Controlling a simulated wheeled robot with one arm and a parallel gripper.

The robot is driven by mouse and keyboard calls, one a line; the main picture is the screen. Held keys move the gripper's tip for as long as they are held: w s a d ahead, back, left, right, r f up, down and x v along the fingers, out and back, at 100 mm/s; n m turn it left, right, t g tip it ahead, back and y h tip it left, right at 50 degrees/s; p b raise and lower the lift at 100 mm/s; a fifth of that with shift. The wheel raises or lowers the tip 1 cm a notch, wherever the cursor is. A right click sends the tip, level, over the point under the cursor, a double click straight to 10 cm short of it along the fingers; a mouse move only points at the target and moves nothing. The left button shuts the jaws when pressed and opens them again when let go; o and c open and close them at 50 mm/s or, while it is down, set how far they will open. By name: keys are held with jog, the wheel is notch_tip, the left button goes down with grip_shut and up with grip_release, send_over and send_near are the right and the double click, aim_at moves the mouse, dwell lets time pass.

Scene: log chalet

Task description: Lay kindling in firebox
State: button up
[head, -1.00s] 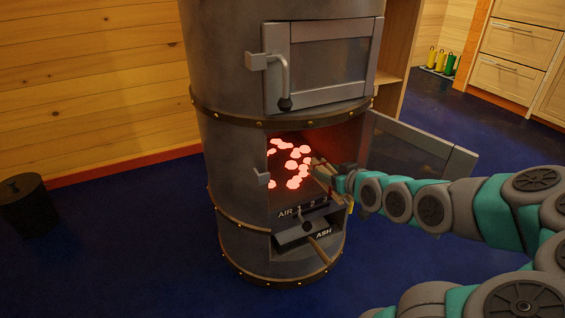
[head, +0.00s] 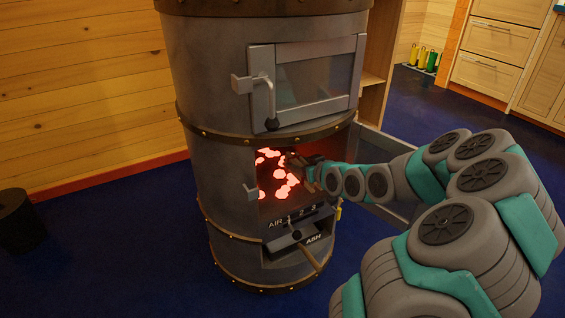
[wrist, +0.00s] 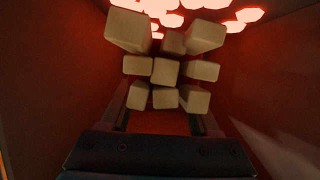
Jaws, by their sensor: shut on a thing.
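The stove (head: 215,110) is a tall grey metal cylinder with riveted bands. Its lower firebox (head: 264,202) is open, and glowing red embers (head: 283,186) lie inside; they also show at the top of the wrist view (wrist: 185,8). My gripper (head: 308,176) reaches into the firebox from the right. In the wrist view it is shut on a bundle of pale kindling sticks (wrist: 165,71), seen end-on between the fingers. The embers lie beyond the bundle. In the head view the bundle is small and mostly hidden by the gripper and opening, and I cannot tell whether it touches the embers.
The firebox door (head: 385,146) stands open to the right, partly behind my arm. The upper glazed door (head: 305,82) is closed. The ash drawer (head: 290,243) protrudes below the opening. A dark bin (head: 17,220) stands at left. Blue floor (head: 110,245) is clear.

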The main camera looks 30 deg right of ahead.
send_over(283, 172)
jog(key=shift+s+a+f, duration=0.1)
jog(key=shift+s+f, duration=0.1)
jog(key=shift+f, duration=3.05)
jog(key=shift+w+f, duration=0.2)
jog(key=shift+f, duration=0.05)
jog(key=shift+f, duration=0.15)
jog(key=o, duration=1.4)
jog(key=shift+o, duration=0.2)
